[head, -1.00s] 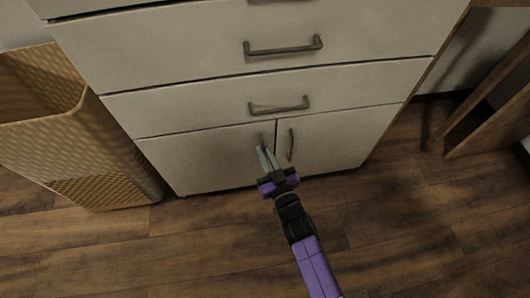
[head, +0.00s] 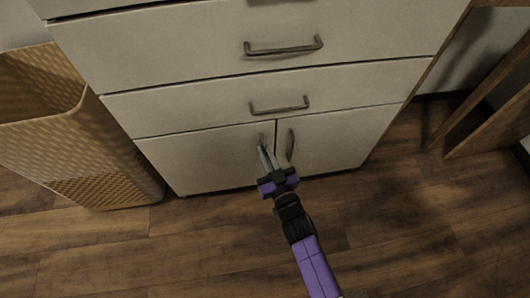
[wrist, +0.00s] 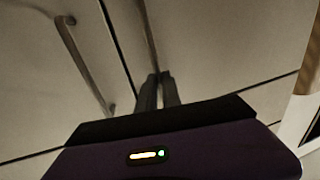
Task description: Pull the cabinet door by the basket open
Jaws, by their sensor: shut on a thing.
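The left cabinet door (head: 205,160), on the side by the basket (head: 75,135), looks flush with the cabinet front. Its upright bar handle (wrist: 147,35) shows in the wrist view, running down to my fingertips. My gripper (head: 263,148) is shut on this handle near the seam between the doors. In the wrist view my gripper (wrist: 158,77) has its fingers close together at the handle, and they hide its lower end. In the head view most of the handle is hidden behind the fingers.
The right cabinet door (head: 335,138) is closed, its handle (head: 291,145) close beside my fingers. Drawers with bar handles (head: 279,106) are above, closed. The woven basket stands at the cabinet's left side. Wooden floor (head: 200,240) in front is clear. Wooden furniture (head: 490,120) stands at right.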

